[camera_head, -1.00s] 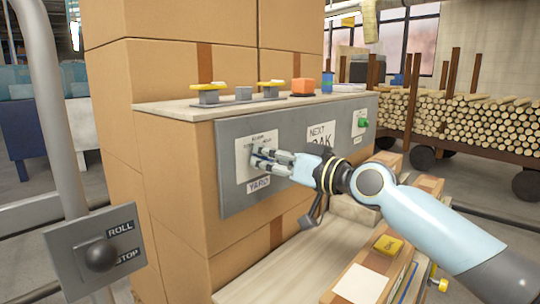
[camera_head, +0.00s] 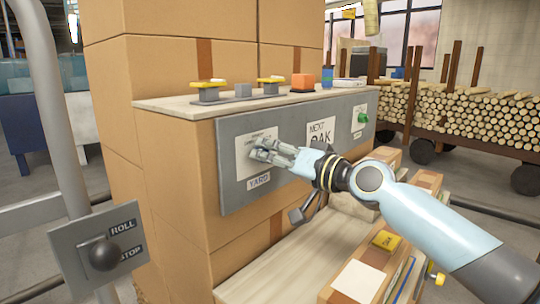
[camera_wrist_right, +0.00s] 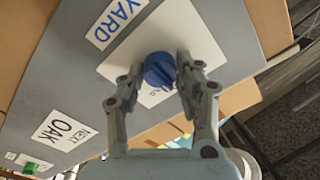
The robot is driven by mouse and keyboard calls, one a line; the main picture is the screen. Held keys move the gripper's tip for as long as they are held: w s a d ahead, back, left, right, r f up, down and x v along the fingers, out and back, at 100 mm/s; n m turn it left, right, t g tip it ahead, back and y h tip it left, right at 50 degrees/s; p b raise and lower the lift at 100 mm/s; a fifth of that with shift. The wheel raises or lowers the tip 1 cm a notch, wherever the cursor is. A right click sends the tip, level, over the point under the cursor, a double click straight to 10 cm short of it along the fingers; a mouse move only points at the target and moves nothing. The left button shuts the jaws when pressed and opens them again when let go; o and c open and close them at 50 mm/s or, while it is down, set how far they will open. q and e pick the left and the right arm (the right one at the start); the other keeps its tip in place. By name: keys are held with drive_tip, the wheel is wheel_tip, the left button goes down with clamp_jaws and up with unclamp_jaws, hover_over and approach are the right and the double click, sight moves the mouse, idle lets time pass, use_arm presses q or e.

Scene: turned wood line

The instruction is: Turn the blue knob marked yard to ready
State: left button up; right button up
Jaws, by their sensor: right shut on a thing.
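The blue knob (camera_wrist_right: 160,70) sits on a white plate on the grey panel (camera_head: 228,190), beside the label YARD (camera_head: 258,181). In the right wrist view the label YARD (camera_wrist_right: 118,20) is at the upper left of the knob. My right gripper (camera_head: 260,150) is at the knob, and the wrist view shows its fingers (camera_wrist_right: 160,80) shut on both sides of it. The fingers hide the knob in the head view. The small print on the plate is too small or covered to read. My left gripper is not in view.
The panel also carries a NEXT OAK card (camera_head: 321,132) and a green knob (camera_head: 362,117). Yellow-topped fittings (camera_head: 208,84) and an orange block (camera_head: 303,82) stand on the shelf above. A ROLL/STOP lever box (camera_head: 100,252) is at lower left.

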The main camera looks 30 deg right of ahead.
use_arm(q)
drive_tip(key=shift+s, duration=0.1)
use_arm(e)
drive_tip(key=o, duration=1.1)
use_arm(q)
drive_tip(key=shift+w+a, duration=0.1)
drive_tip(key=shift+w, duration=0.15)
use_arm(e)
drive_tip(key=shift+o, duration=0.2)
drive_tip(key=v, duration=0.7)
drive_tip(key=shift+s+d, duration=0.15)
drive_tip(key=shift+s, duration=0.1)
